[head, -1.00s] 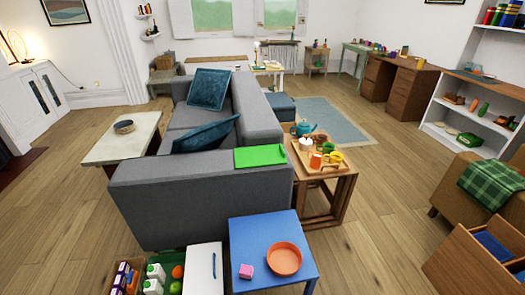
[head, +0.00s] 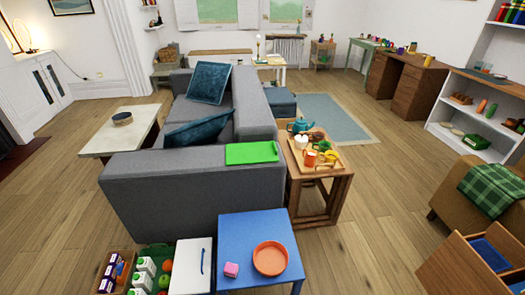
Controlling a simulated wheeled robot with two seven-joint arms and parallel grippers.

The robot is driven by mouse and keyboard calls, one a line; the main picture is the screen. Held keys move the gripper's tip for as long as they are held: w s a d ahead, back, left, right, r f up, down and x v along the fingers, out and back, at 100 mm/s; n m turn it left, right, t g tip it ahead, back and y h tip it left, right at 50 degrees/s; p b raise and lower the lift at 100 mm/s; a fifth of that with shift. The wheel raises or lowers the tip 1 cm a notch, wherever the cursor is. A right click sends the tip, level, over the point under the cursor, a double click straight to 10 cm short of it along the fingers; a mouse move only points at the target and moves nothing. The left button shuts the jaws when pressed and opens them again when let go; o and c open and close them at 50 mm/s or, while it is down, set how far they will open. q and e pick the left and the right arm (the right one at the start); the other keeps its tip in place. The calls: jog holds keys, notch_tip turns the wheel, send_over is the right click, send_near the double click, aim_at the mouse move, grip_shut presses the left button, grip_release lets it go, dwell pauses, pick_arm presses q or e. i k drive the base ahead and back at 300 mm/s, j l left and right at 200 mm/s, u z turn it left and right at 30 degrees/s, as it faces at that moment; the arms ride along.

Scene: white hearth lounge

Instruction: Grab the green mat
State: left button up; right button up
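The green mat (head: 251,153) is a flat bright green rectangle. It lies on the near right corner of the grey sofa's (head: 190,190) top, next to the wooden side table. Nothing rests on it that I can make out. Neither of my grippers shows in the head view.
A wooden side table (head: 335,182) carries a tray of cups and a teapot (head: 300,126). Open floor (head: 385,195) lies to the right.

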aim_at(260, 152)
jog(key=i+l, duration=0.2)
jog(key=l, duration=0.15)
jog(key=i+l+u, duration=0.1)
jog(key=l, duration=0.25)
jog(key=i+l, duration=0.25)
jog(key=i+l+u, duration=0.1)
jog(key=l, duration=0.35)
jog(key=i+l, duration=0.25)
jog(key=l, duration=0.15)
jog(key=i+l+u, duration=0.1)
jog(key=l, duration=0.25)
jog(key=i+l, duration=0.25)
jog(key=l, duration=0.15)
jog(key=u, duration=0.05)
